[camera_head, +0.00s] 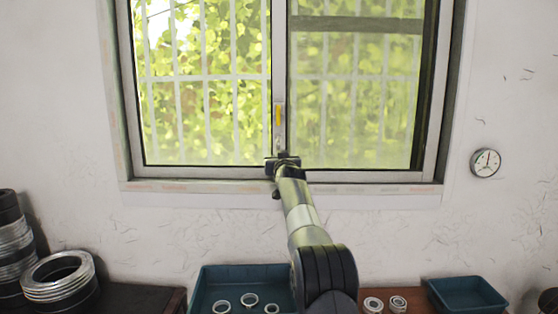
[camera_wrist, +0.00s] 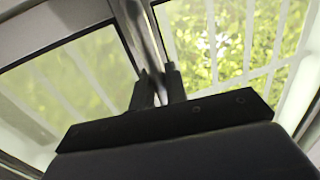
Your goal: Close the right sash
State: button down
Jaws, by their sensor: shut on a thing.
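The right sash (camera_head: 350,110) is a hazy glazed panel in the right half of the window in the camera_head view. A dark vertical strip shows between its pane and the right jamb. The meeting stile (camera_head: 279,75) stands mid-window and carries a yellow piece (camera_head: 278,114). My gripper (camera_head: 283,160) is at the lower end of this stile, just above the sill. In the wrist view my gripper (camera_wrist: 160,78) has its fingers close together at a narrow metal upright (camera_wrist: 142,35) between the panes. The exact gripped edge is partly hidden by the fingers.
The left sash (camera_head: 205,100) is clearer, with bars outside. A gauge (camera_head: 486,162) hangs on the wall to the right. Below are a blue tray (camera_head: 212,280) with metal rings, a smaller blue tray (camera_head: 465,294), and stacked rings (camera_head: 60,280).

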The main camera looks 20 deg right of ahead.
jog(key=shift+d, duration=0.2)
jog(key=c, duration=1.5)
grip_release()
jog(key=shift+s+d, duration=0.1)
jog(key=shift+d, duration=0.05)
jog(key=shift+s, duration=0.1)
jog(key=s+a+b, duration=0.2)
jog(key=s+b, duration=0.5)
jog(key=s, duration=0.3)
jog(key=shift+s+a+b, duration=0.15)
jog(key=shift+s+b, duration=0.05)
jog(key=shift+b, duration=0.2)
